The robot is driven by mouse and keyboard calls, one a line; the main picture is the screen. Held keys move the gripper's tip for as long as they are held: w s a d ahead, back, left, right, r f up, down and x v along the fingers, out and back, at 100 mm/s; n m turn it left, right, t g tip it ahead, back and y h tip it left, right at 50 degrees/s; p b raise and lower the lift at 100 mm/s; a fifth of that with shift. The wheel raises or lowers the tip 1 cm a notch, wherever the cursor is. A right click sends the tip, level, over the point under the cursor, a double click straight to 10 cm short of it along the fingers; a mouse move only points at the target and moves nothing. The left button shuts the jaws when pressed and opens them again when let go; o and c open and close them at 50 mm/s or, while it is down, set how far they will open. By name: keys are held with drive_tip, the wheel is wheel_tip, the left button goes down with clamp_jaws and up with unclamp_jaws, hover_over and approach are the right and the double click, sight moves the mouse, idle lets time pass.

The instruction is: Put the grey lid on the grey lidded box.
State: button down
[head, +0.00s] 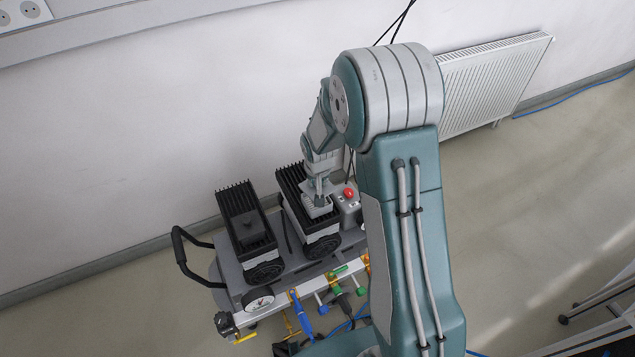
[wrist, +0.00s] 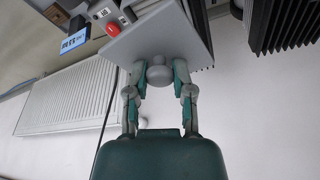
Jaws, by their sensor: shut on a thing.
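The grey lid is a flat square plate with a round knob. In the wrist view the lid (wrist: 178,38) is beyond my gripper (wrist: 159,73), whose two fingers are closed on the knob from both sides. In the head view my gripper (head: 320,192) is over the right black-finned unit, and part of the lid (head: 318,209) shows under it. I cannot tell whether the lid touches what is below. I cannot make out the grey lidded box for certain; the lid and my arm hide part of that area.
The left black-finned unit (head: 238,205) carries a dark block with a knob. A control box with a red button (head: 348,193) stands right of my gripper. A cart with a black handle (head: 180,255) bears these. The wall and radiator (head: 492,85) are behind.

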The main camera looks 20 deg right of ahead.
sight(316, 192)
drive_tip(key=shift+w+m+h, duration=0.4)
drive_tip(key=shift+w+m, duration=0.25)
drive_tip(key=shift+m, duration=0.55)
drive_tip(key=shift+f, duration=3.1)
drive_tip(key=shift+f, duration=0.1)
drive_tip(key=shift+c, duration=2)
unclamp_jaws()
drive_tip(key=shift+o, duration=0.2)
drive_tip(key=o, duration=0.4)
drive_tip(key=shift+c, duration=0.2)
